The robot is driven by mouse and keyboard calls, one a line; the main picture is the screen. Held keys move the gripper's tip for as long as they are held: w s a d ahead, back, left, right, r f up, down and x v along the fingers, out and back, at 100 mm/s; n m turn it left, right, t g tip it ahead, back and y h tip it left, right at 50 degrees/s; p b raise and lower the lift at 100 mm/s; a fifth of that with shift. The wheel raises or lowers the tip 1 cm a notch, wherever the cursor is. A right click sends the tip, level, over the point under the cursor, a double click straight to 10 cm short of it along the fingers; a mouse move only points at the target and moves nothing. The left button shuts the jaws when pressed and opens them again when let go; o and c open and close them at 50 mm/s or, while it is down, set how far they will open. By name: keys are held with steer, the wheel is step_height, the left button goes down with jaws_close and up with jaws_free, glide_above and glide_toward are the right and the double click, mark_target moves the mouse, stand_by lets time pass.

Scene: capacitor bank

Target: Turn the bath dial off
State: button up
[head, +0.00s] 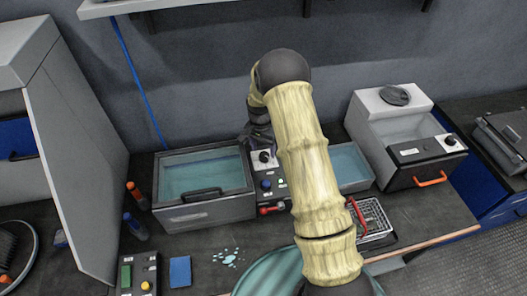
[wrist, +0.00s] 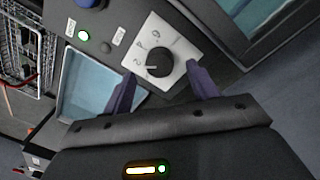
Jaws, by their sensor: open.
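The dial is a black round knob (wrist: 159,62) on a white marked plate, in the wrist view. A pale pointer line on it points left, toward the mark that looks like a 2. The dial also shows in the head view (head: 264,156) on the panel between the two basins. My gripper (wrist: 161,72) is open, its two dark fingers on either side of the plate's near edge with the knob between and just beyond the tips. I cannot tell whether they touch it. In the head view, my gripper (head: 258,138) is just above and behind the dial, partly hidden by my arm.
A lidded water basin (head: 200,213) stands left, an open basin (head: 350,165) right. A white box (head: 428,160) with another knob (head: 450,140) is farther right.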

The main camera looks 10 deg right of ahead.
mark_target(264, 155)
steer(key=shift+d+f, duration=0.1)
steer(key=shift+f, duration=1.5)
steer(key=c, duration=1)
steer(key=shift+n, duration=0.4)
steer(key=n+b, duration=0.1)
steer(key=n, duration=0.3)
steer(key=shift+b, duration=0.3)
steer(key=n+b, duration=0.1)
steer(key=n, duration=0.4)
steer(key=shift+s+n+t, duration=0.1)
steer(key=shift+n+t, duration=0.2)
steer(key=shift+t, duration=0.1)
